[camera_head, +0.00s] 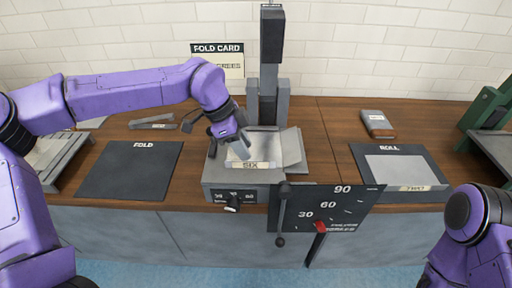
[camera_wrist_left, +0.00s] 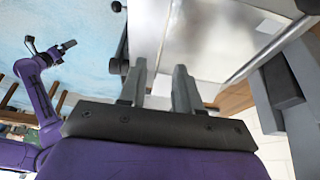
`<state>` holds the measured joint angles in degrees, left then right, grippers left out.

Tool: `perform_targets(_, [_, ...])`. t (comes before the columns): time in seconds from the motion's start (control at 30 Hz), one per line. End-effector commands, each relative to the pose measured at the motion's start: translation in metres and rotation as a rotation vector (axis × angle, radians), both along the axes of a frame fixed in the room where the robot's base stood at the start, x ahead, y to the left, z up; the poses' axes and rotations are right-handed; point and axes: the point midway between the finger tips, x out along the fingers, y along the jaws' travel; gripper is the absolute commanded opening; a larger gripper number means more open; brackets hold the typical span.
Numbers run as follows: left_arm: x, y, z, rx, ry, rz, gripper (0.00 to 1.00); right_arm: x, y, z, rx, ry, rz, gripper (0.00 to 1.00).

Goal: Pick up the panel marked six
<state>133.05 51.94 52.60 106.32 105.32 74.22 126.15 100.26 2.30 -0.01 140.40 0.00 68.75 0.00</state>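The panel marked SIX (camera_head: 250,165) is a pale plate with its label along the front edge, lying on top of the grey bending machine (camera_head: 215,178). My left gripper (camera_head: 241,152) points down at the panel's left part, close over it; I cannot tell if it touches. In the left wrist view my left gripper (camera_wrist_left: 160,68) has its fingers apart with nothing seen between them, beside a shiny metal surface (camera_wrist_left: 215,35). My right gripper (camera_wrist_left: 66,45) shows small at the left of the left wrist view; its fingers are too small to judge.
A dark FOLD mat (camera_head: 130,170) lies left of the machine. A ROLL mat (camera_head: 375,155) bears a grey panel marked TWO (camera_head: 405,170) on the right. The machine's column (camera_head: 269,60) rises behind the panel. A lever (camera_head: 282,215) and an angle dial board (camera_head: 335,205) stand in front.

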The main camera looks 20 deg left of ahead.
Motion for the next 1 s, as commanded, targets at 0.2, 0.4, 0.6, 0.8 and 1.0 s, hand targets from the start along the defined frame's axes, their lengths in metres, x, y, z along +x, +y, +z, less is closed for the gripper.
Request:
perform_targets(0.2, [0.002, -0.014, -0.029, 0.002, 0.004, -0.002, 0.33, 0.000, 0.000, 0.017, 0.000, -0.001, 0.000, 1.00])
perform_targets(0.4, [0.006, -0.022, -0.051, 0.000, -0.001, -0.003, 0.33, 0.000, 0.000, 0.017, 0.000, -0.001, 0.000, 1.00])
perform_targets(0.6, [0.006, -0.023, -0.052, 0.001, -0.002, -0.003, 0.23, 0.000, 0.000, 0.017, 0.000, -0.001, 0.000, 1.00])
perform_targets(0.8, [0.006, -0.023, -0.052, 0.002, -0.002, -0.005, 0.00, 0.000, 0.000, 0.017, 0.001, -0.001, 0.000, 1.00])
perform_targets(1.0, [0.006, -0.023, -0.051, 0.002, -0.002, -0.006, 0.00, 0.000, 0.000, 0.017, 0.001, -0.001, 0.000, 1.00])
